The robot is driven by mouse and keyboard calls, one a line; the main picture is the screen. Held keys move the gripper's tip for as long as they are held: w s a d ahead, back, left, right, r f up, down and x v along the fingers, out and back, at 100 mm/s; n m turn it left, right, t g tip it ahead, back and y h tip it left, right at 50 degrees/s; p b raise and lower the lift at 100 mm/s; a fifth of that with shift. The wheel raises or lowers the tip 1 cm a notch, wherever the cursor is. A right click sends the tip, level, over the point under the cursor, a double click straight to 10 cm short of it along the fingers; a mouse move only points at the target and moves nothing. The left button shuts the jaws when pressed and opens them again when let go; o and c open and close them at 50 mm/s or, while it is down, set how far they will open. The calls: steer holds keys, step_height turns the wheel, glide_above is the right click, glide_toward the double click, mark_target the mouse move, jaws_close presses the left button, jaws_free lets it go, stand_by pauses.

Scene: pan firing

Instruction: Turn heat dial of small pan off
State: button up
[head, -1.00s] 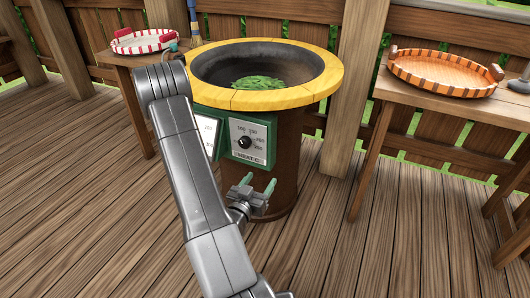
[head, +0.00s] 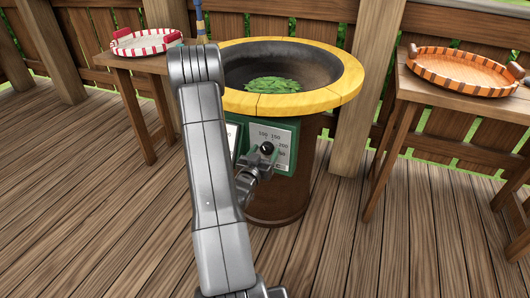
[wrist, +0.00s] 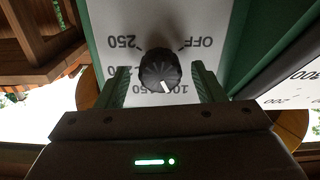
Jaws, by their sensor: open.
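The black heat dial (head: 267,147) is on a white scale panel (head: 284,157) in a green frame on the front of the pan stand. In the wrist view the dial (wrist: 160,70) sits between my gripper's two green fingers. Its white mark points toward the numbers near 100 and 150, away from the OFF label (wrist: 194,43) at upper right. My gripper (wrist: 162,82) is open, one finger on each side of the dial, with gaps visible. In the head view my gripper (head: 262,153) is right in front of the panel.
The round pan (head: 322,100) has a yellow rim and holds green leaves (head: 273,85). A second panel (wrist: 300,90) is beside the first. A red-and-white tray (head: 146,42) stands on the left table, an orange tray (head: 466,73) on the right one. The wooden deck is open in front.

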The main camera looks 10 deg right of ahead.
steer(key=shift+w+d, duration=0.2)
steer(key=shift+w, duration=0.1)
steer(key=c, duration=1)
steer(key=shift+o, duration=0.2)
